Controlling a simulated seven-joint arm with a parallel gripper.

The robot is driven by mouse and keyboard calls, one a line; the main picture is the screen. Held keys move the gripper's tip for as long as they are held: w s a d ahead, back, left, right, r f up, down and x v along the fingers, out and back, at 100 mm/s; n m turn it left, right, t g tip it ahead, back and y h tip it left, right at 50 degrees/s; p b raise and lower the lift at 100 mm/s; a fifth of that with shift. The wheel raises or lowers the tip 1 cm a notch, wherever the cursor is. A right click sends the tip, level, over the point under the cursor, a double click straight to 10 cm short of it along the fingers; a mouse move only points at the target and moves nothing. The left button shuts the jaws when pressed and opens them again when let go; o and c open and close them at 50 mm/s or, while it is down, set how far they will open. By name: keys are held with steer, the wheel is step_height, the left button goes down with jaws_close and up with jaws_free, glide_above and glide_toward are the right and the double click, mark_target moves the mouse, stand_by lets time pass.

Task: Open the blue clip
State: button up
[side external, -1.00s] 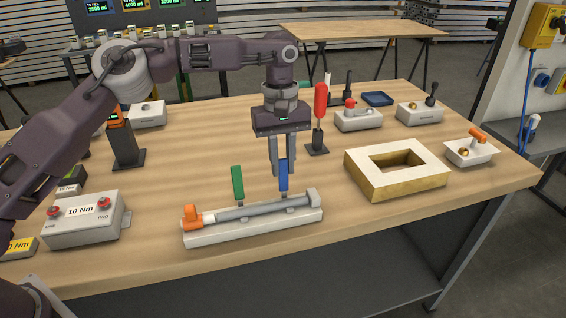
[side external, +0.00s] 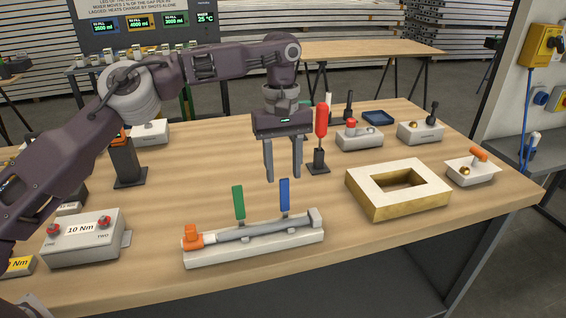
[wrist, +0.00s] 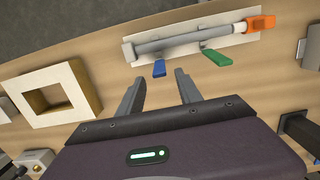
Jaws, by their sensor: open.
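The blue clip (side external: 284,194) stands upright on the right part of the light grey holder (side external: 255,249) that carries a grey rod (side external: 262,225). The green clip (side external: 238,202) stands upright to its left. In the wrist view the blue clip (wrist: 159,68) and the green clip (wrist: 216,58) stick out from the holder toward my gripper. My gripper (side external: 284,179) is open and empty, pointing down, just above and behind the blue clip. In the wrist view its fingers (wrist: 158,82) are spread, with the blue clip ahead of the gap between them. They appear clear of both clips.
A hollow cream block (side external: 375,200) is to the right, with a red-handled screwdriver (side external: 321,122) in a stand behind it. A grey box marked 10 Nm (side external: 82,240) is at the left. An orange end piece (side external: 193,238) is on the rod's left. Table between is bare.

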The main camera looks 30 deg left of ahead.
step_height(320, 180, up, 3)
steer(key=shift+w+a+r, duration=0.1)
steer(key=shift+a+r, duration=0.05)
stand_by(0.4)
